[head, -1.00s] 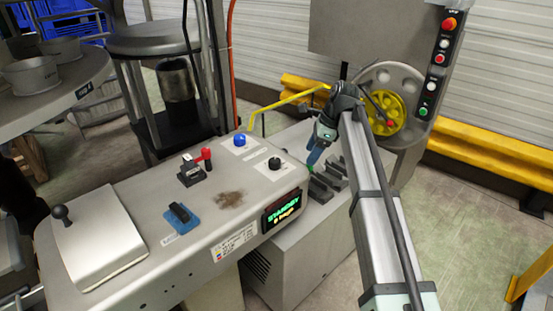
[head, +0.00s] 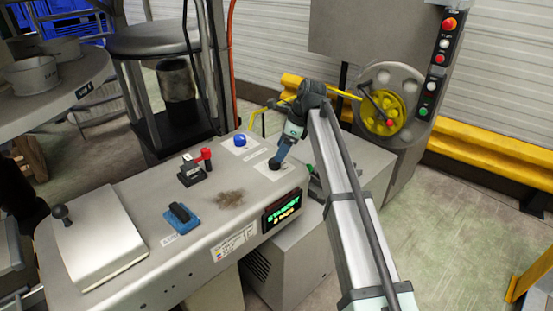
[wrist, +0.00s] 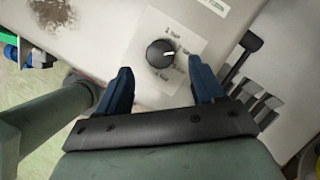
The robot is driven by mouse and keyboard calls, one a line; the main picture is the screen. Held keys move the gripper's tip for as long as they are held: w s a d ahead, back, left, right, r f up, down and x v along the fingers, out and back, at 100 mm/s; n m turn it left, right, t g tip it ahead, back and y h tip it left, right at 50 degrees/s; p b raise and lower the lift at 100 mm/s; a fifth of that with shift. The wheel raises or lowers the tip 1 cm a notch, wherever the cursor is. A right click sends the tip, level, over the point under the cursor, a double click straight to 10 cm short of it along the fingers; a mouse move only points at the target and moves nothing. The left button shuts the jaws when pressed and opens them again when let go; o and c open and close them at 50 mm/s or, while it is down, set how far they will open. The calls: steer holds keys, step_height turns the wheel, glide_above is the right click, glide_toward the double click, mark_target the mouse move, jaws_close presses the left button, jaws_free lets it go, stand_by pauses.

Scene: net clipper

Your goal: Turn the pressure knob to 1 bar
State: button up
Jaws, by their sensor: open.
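The black round knob (wrist: 160,54) sits on a white label plate (wrist: 172,36) with several small printed marks, too small to read surely. A white pointer line on the knob points to the right in the wrist view. My gripper (wrist: 160,68) is open, its two blue fingers spread on either side of the knob's near side. The knob lies between and slightly beyond the fingertips, with no contact visible. In the head view my gripper (head: 276,162) is over the panel's right end and mostly hides the knob.
A display (head: 282,211) on the panel's front shows green and orange text, blurred. A yellow handwheel (head: 383,108) is behind my arm.

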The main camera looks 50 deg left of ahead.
mark_target(275, 164)
steer(key=shift+x, duration=2.55)
steer(key=shift+c, duration=0.5)
steer(key=c, duration=0.9)
steer(key=shift+c, duration=0.3)
steer(key=n, duration=0.2)
steer(key=n+g+h, duration=0.1)
steer(key=n, duration=0.1)
steer(key=shift+w+a+n, duration=0.15)
steer(key=shift+a+n, duration=0.05)
steer(key=shift+n, duration=0.2)
steer(key=shift+n+g+h, duration=0.15)
steer(key=shift+n+h, duration=0.45)
steer(key=shift+n, duration=0.7)
steer(key=shift+n+g+h, duration=0.15)
steer(key=shift+n+h, duration=0.45)
steer(key=shift+n, duration=0.7)
